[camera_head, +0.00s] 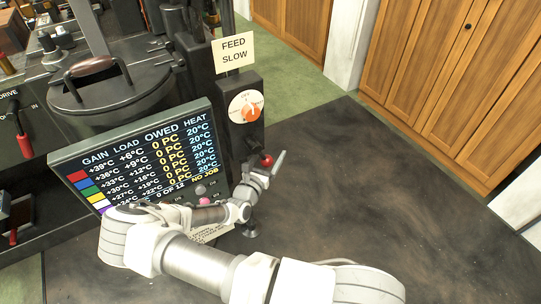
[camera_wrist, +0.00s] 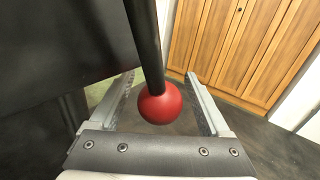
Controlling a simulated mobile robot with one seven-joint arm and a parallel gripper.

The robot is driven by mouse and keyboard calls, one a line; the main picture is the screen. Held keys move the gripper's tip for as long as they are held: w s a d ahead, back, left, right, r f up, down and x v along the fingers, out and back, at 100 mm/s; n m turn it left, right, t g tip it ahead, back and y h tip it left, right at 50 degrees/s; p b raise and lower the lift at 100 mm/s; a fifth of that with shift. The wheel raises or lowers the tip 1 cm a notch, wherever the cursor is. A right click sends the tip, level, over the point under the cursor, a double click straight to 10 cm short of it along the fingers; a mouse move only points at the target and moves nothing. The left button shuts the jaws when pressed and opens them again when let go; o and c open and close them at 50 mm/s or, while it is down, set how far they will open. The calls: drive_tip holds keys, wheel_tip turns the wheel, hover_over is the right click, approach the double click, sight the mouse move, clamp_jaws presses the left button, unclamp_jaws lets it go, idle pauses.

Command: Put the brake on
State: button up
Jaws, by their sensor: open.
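A red ball knob (camera_wrist: 160,103) on the end of a black rod (camera_wrist: 146,40) shows in the wrist view; no label on it is readable. My gripper (camera_wrist: 160,76) is open, with one finger on each side of the knob and visible gaps between. In the head view the red knob (camera_head: 266,160) is just below the dial box, with my gripper (camera_head: 270,168) at it. The wrist and fingers hide part of the lever there. I cannot tell which control is the brake.
A display panel (camera_head: 140,160) stands close left of my gripper. Above is an orange dial (camera_head: 246,107) under a "FEED SLOW" sign (camera_head: 233,52). A red-handled lever (camera_head: 24,143) is at the far left, near "DRIVE" lettering. The dark floor (camera_head: 400,210) to the right is clear, before wooden cabinets (camera_head: 445,75).

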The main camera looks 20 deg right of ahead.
clamp_jaws()
idle(0.4)
